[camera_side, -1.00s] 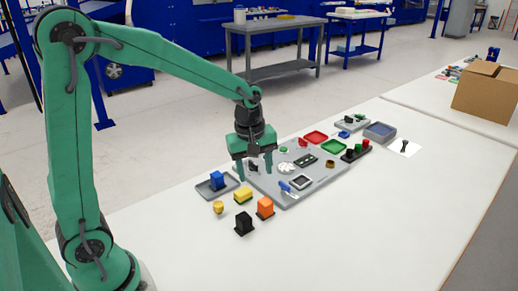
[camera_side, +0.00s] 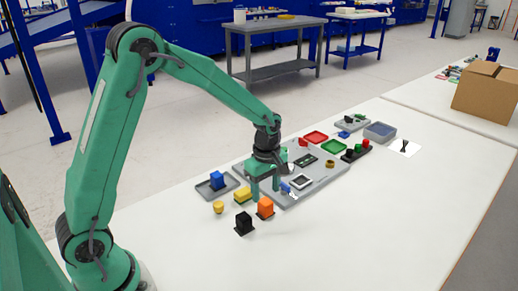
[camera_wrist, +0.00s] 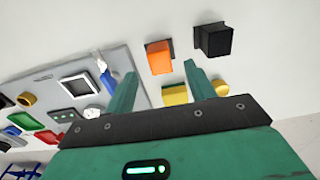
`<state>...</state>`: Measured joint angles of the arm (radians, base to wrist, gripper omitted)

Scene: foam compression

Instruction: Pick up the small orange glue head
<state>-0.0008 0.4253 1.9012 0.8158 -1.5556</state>
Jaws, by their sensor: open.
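The small orange glue head (camera_side: 265,206) stands on a dark base on the white table, in front of the grey board. It also shows in the wrist view (camera_wrist: 159,58), upper middle, just beyond and between the fingertips. My gripper (camera_side: 267,190) is open and empty, just behind the orange head in the side view. Its two green fingers point down; they show in the wrist view as well (camera_wrist: 160,70). No finger visibly touches the orange head.
A black block (camera_side: 243,223) stands close to the orange head, at its left front. A yellow block (camera_side: 243,194) and a small yellow piece (camera_side: 218,207) are to the left. A blue block (camera_side: 217,180) sits in a grey tray. The front table is clear.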

